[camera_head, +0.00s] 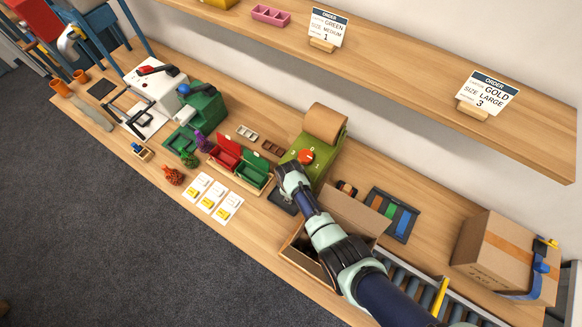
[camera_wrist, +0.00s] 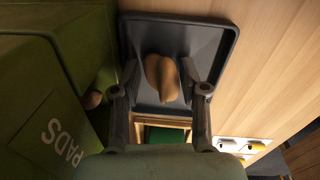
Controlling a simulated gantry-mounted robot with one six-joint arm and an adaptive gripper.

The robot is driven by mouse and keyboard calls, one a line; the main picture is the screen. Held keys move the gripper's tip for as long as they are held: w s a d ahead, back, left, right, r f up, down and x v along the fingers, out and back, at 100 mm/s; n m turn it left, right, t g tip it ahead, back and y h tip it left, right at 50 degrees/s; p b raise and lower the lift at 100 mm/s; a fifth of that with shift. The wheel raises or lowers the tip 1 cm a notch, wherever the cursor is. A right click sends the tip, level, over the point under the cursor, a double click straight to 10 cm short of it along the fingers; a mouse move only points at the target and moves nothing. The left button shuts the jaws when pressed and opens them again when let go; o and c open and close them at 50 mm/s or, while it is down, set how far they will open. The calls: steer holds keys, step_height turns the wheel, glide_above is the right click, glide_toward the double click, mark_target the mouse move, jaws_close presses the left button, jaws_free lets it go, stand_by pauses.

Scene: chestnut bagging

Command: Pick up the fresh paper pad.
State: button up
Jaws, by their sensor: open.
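The brown, crumpled paper pad (camera_wrist: 161,78) lies on a dark grey tray (camera_wrist: 215,38) in the wrist view. My gripper (camera_wrist: 160,72) is open, with one finger on each side of the pad. A narrow gap seems to show between the pad and each finger; I cannot tell whether they touch. In the head view my gripper (camera_head: 289,170) is over the tray (camera_head: 280,204), beside the green pad machine (camera_head: 326,158), and hides the pad. The machine carries a brown paper roll (camera_head: 326,122) and shows the word PADS in the wrist view.
An open cardboard box (camera_head: 352,212) stands under my arm. Red (camera_head: 225,152) and green (camera_head: 252,174) bins sit left of the tray, with several white cards (camera_head: 212,197) in front. A closed carton (camera_head: 500,255) stands at right. A shelf (camera_head: 400,65) runs above.

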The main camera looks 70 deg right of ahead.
steer(key=shift+c, duration=0.2)
steer(key=c, duration=0.4)
steer(key=shift+o, duration=0.2)
steer(key=shift+r, duration=0.55)
step_height(320, 180, up, 6)
steer(key=shift+f+p, duration=0.1)
steer(key=shift+p, duration=1)
steer(key=w+b, duration=0.3)
steer(key=w, duration=0.2)
steer(key=w+d+b, duration=0.1)
steer(key=w+b, duration=0.3)
steer(key=w, duration=0.2)
steer(key=w+b, duration=0.3)
steer(key=w, duration=0.2)
steer(key=shift+w+d+f, duration=0.25)
steer(key=shift+w+d, duration=0.1)
steer(key=shift+w+r+b, duration=0.2)
steer(key=shift+w+b, duration=0.3)
steer(key=shift+b, duration=0.2)
steer(key=shift+w+r, duration=0.1)
steer(key=shift+r, duration=0.05)
